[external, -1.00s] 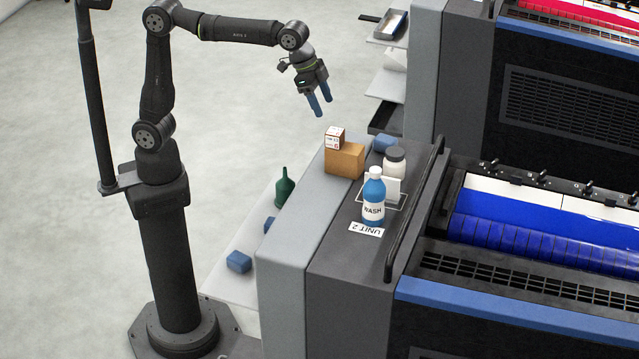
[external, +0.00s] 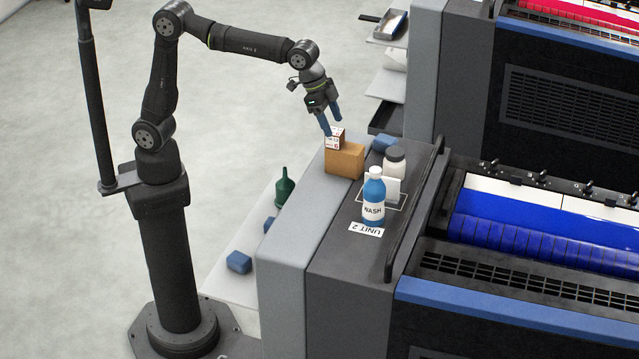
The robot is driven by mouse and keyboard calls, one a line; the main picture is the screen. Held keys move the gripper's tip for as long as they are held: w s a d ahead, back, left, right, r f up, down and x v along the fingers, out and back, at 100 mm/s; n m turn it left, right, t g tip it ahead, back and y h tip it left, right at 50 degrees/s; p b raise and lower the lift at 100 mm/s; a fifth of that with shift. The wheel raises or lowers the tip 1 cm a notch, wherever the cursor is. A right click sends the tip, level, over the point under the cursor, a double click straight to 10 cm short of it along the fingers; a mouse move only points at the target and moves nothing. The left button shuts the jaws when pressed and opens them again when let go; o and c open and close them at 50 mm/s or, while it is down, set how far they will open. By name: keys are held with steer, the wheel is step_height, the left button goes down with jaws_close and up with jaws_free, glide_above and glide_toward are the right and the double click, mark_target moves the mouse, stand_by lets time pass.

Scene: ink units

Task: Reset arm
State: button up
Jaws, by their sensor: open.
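My gripper (external: 332,122) is at the end of my arm, pointing down with its two blue fingers apart. Its fingertips are at the small white box with red markings (external: 335,140), overlapping its top in this view. I cannot tell whether they touch it. The small box sits on a brown cardboard box (external: 345,161) on top of the grey machine housing (external: 300,216). Nothing shows between the fingers above the small box.
A blue-and-white WASH bottle (external: 374,198), a white jar with a dark lid (external: 394,163) and a blue block (external: 384,144) stand close by. A black handrail (external: 412,215) runs along the right.

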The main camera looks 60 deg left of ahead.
steer(key=s+d+r, duration=0.3)
steer(key=s+r, duration=0.3)
steer(key=s, duration=0.4)
steer(key=s+d+f+m, duration=0.2)
steer(key=s+d+f, duration=0.7)
steer(key=s+d, duration=0.25)
steer(key=shift+g, duration=0.4)
steer(key=w+f, duration=0.2)
steer(key=w, duration=0.2)
steer(key=w+f, duration=0.3)
steer(key=w, duration=0.1)
steer(key=w+f, duration=0.3)
steer(key=w, duration=0.1)
steer(key=shift+w+a, duration=0.1)
steer(key=shift+w, duration=0.15)
steer(key=shift+f+h, duration=0.3)
steer(key=shift+f, duration=0.5)
